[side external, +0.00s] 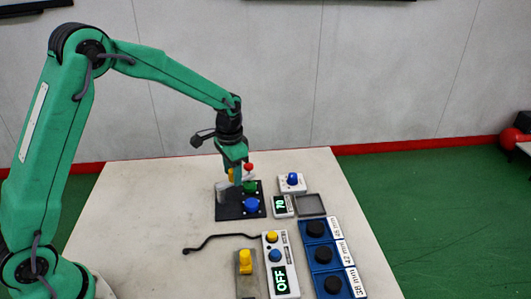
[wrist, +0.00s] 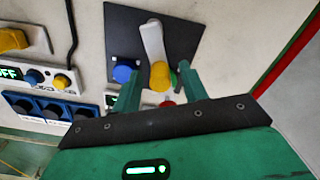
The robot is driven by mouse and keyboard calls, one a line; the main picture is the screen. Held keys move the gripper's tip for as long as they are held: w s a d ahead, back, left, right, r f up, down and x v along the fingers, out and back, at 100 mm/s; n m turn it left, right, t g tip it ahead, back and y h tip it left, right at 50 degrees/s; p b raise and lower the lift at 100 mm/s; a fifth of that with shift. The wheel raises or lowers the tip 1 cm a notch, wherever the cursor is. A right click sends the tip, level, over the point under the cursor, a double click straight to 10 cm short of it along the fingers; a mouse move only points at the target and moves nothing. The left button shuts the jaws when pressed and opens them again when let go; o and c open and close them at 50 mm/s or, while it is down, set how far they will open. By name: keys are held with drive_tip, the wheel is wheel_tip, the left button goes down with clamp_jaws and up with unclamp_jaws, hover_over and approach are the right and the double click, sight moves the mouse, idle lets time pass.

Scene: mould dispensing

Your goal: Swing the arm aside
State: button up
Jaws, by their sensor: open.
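My green gripper (wrist: 159,72) is open above a black panel (wrist: 122,25). In the wrist view, its two fingers stand on either side of a yellow knob, with nothing seen clamped between them. A blue button (wrist: 123,74) is on the panel, and a red one (wrist: 166,104) shows near the fingers. A green button is partly hidden behind the right finger. In the side view, my gripper (side external: 240,168) points down over the panel (side external: 228,211); whether it touches anything is unclear.
Beside the panel stand a small display box reading 70 (side external: 283,206), a white box with a blue knob (side external: 292,183) and a grey tray (side external: 310,205). An OFF-display box (side external: 281,278) and blue moulds (side external: 310,247) are nearer. The table's left side (side external: 140,215) is clear.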

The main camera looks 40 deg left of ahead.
clamp_jaws()
drive_tip(key=shift+d+m, duration=0.1)
drive_tip(key=shift+m, duration=0.2)
drive_tip(key=m, duration=0.2)
drive_tip(key=s+d+m, duration=0.1)
drive_tip(key=m, duration=0.1)
drive_tip(key=shift+d+m, duration=0.15)
drive_tip(key=shift+m, duration=0.25)
drive_tip(key=m, duration=0.1)
drive_tip(key=s+m, duration=0.1)
drive_tip(key=m, duration=0.1)
drive_tip(key=d+m, duration=0.1)
drive_tip(key=m, duration=0.1)
drive_tip(key=shift+s, duration=0.35)
drive_tip(key=m, duration=0.2)
drive_tip(key=s+m, duration=0.1)
drive_tip(key=m, duration=0.1)
drive_tip(key=shift+s, duration=0.1)
drive_tip(key=m, duration=0.1)
drive_tip(key=s+m, duration=0.1)
drive_tip(key=shift+m, duration=0.4)
drive_tip(key=m, duration=0.2)
drive_tip(key=s+m, duration=0.1)
drive_tip(key=m, duration=0.1)
drive_tip(key=a+m, duration=0.1)
drive_tip(key=shift+s+m, duration=0.35)
drive_tip(key=shift+m, duration=0.05)
